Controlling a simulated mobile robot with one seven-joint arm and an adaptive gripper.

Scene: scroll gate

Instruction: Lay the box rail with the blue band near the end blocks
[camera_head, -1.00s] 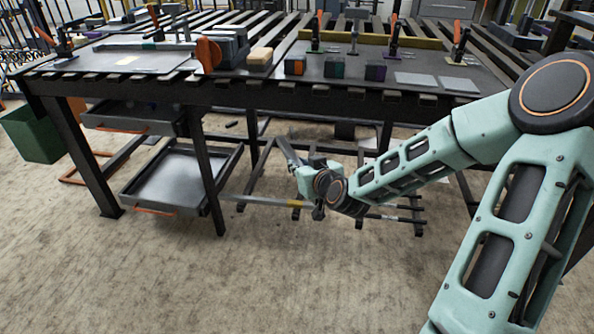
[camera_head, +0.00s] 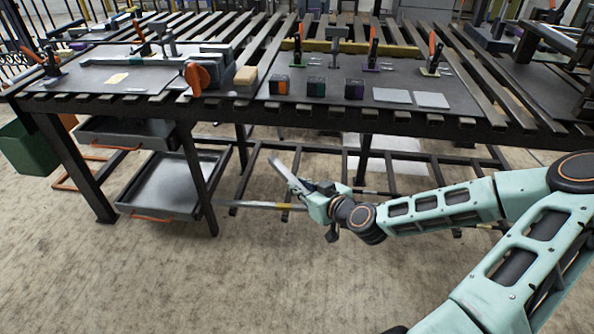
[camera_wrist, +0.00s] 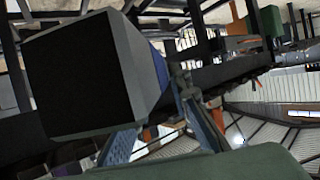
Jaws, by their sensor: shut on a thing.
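My gripper (camera_head: 303,187) is below the front edge of the table, shut on a box rail (camera_head: 283,170) that points up and to the left. In the wrist view the near end of this box rail (camera_wrist: 85,75) looms large, with a dark square end face and grey sides. A strip of blue band (camera_wrist: 160,72) shows behind that end; the rest of the rail is hidden. Three small dark cubes with an orange (camera_head: 279,85), a green (camera_head: 316,87) and a purple (camera_head: 354,89) face stand on the table. I cannot tell which blocks are the end blocks.
A bar with a yellow band (camera_head: 284,206) lies on the low rack.

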